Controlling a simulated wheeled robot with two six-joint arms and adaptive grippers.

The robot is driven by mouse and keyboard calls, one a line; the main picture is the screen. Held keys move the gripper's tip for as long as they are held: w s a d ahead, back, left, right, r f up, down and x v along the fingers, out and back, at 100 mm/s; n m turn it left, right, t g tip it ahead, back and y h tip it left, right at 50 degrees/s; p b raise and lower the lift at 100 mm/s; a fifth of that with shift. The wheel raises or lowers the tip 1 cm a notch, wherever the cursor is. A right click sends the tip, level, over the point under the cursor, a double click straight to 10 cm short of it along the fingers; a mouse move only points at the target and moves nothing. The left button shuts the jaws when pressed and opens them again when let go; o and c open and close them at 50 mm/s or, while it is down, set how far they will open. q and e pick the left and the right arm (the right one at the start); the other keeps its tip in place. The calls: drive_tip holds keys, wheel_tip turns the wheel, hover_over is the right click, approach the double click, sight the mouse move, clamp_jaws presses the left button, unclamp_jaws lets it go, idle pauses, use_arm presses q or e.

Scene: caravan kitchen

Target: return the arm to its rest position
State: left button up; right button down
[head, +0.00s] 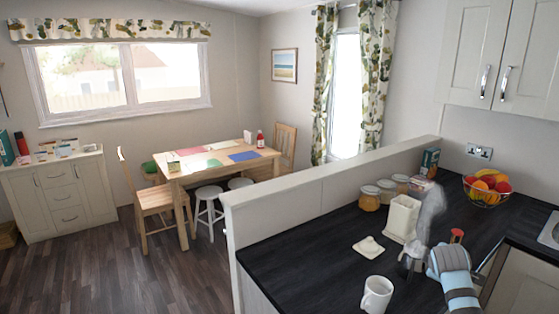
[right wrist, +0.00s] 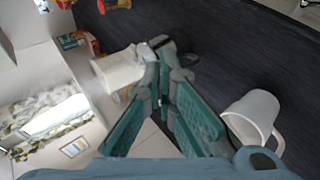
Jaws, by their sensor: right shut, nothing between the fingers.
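My right arm comes in at the lower right of the head view. Its right gripper (head: 413,258) is over the dark worktop, between the white canister and the white mug. In the right wrist view the gripper (right wrist: 165,62) has its fingers drawn together, with nothing held between them. The white mug (head: 377,295) stands to the left of and nearer than the gripper; it also shows at the right of the right wrist view (right wrist: 250,115). The white canister (head: 402,217) stands open just beyond the gripper, and shows in the right wrist view (right wrist: 118,70). My left gripper is not in view.
A white square lid (head: 369,247) lies on the worktop (head: 310,255). Several jars (head: 370,199), a box (head: 429,162) and a fruit bowl (head: 487,190) stand farther back. A pale, blurred plume (head: 432,206) shows by the canister. A low partition (head: 320,185) borders the worktop.

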drive_tip(key=s+a+f+m+g+y, duration=0.1)
drive_tip(key=s+a+f+m, duration=0.1)
drive_tip(key=s+a+f, duration=0.5)
drive_tip(key=s+a+f+m+g+y, duration=0.1)
drive_tip(key=s+a+f+m, duration=0.15)
drive_tip(key=s+f, duration=0.75)
drive_tip(key=s+a+m+g+y, duration=0.15)
drive_tip(key=s+a, duration=0.25)
drive_tip(key=s, duration=0.9)
drive_tip(key=s+a+m+g+y, duration=0.1)
drive_tip(key=s+a+m, duration=0.3)
drive_tip(key=s, duration=0.9)
wheel_tip(320, 180, down, 21)
drive_tip(key=s+d+n+g+b, duration=0.1)
drive_tip(key=b, duration=0.2)
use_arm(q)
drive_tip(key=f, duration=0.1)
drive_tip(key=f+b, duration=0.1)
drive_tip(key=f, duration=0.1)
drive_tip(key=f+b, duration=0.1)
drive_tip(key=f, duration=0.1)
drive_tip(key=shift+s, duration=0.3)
use_arm(e)
drive_tip(key=s+f+g, duration=0.1)
drive_tip(key=s+f, duration=1.4)
drive_tip(key=f, duration=0.1)
drive_tip(key=shift+d+f, duration=0.25)
drive_tip(key=shift+d, duration=0.1)
